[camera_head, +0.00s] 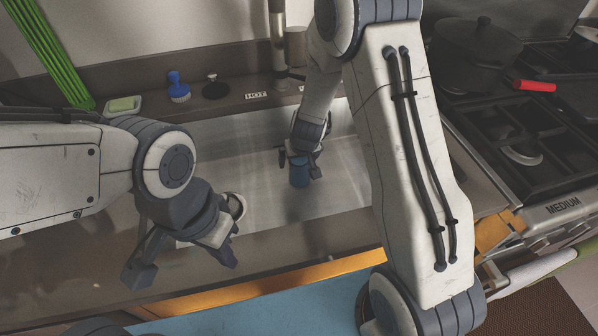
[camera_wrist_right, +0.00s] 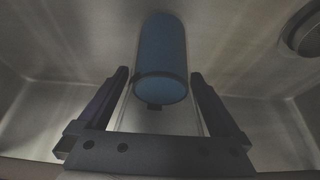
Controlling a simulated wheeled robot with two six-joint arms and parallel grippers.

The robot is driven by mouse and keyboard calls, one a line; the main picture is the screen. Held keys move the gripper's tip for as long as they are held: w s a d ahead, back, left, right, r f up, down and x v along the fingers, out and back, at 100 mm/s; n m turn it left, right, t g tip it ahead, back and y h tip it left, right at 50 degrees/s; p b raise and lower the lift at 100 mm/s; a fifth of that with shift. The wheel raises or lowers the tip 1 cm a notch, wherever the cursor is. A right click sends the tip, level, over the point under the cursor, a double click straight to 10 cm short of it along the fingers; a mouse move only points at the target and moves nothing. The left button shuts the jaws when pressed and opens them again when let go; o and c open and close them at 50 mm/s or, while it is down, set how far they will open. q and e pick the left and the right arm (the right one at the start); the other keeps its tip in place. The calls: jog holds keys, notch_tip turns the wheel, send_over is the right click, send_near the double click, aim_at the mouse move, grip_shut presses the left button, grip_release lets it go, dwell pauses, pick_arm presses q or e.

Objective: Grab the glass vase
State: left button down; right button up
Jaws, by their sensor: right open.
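A blue cylindrical vessel (camera_head: 299,178), the only thing here that fits the glass vase, is in the metal sink. In the right wrist view the blue vessel (camera_wrist_right: 160,48) lies ahead between the lines of the two fingers, with a dark band around its near end. My right gripper (camera_head: 298,164) is at the vessel in the head view; its fingers are open, one on each side (camera_wrist_right: 160,76), with gaps showing. I cannot tell whether either finger touches it. My left gripper (camera_head: 182,264) is open and empty above the front counter.
The sink (camera_head: 235,150) has walls around the vessel. A faucet (camera_head: 278,40), a blue brush (camera_head: 178,88) and a soap dish (camera_head: 123,106) stand behind it. A stove with a black pot (camera_head: 478,50) and a red handle (camera_head: 535,86) is at the right.

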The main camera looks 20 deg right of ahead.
jog(key=shift+r, duration=0.1)
jog(key=c, duration=1.5)
grip_shut()
jog(key=shift+r, duration=0.15)
